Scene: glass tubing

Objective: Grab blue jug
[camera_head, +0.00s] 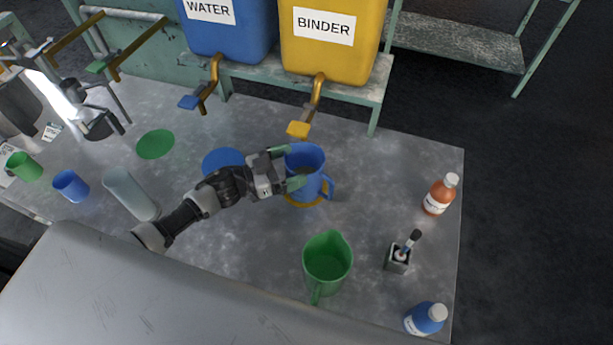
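The blue jug (309,176) stands upright on a yellow disc (304,201) on the grey table, with its handle toward the right. My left gripper (289,167) reaches in from the left at the jug. Its green-tipped fingers are spread apart, one at the far side and one in front of the jug's near left side. I cannot see whether both fingers touch the jug. My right gripper is not in view.
A green jug (327,266) stands nearer. Brown (438,196) and blue (424,319) bottles and a brush holder (397,260) are at the right. WATER (229,29) and BINDER (331,42) tanks with taps are behind. A clear cylinder (131,194) stands left.

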